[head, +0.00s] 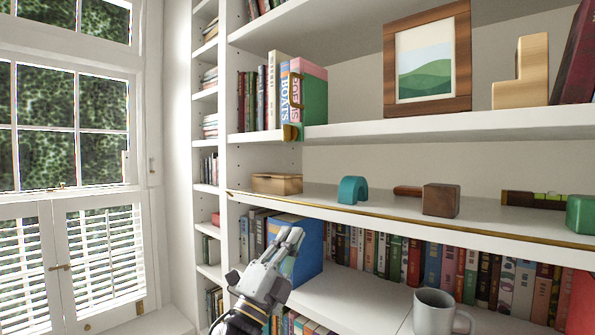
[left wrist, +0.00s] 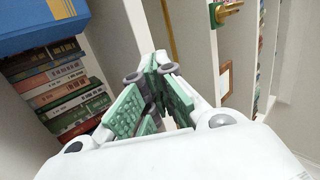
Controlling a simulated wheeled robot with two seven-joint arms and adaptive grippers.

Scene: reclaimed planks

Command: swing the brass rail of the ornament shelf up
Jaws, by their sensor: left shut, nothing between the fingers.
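The brass rail (head: 400,217) runs low along the front edge of the ornament shelf (head: 330,198). It also shows in the left wrist view (left wrist: 168,30) as a thin strip just beyond my fingers. My right gripper is in neither view.
The ornament shelf holds a wooden box (head: 277,184), a teal arch (head: 352,190), a brown block (head: 441,200) and a green block (head: 580,214). Below stand a blue box (head: 308,240), rows of books and a grey mug (head: 434,312). A shuttered window (head: 65,130) is at left.

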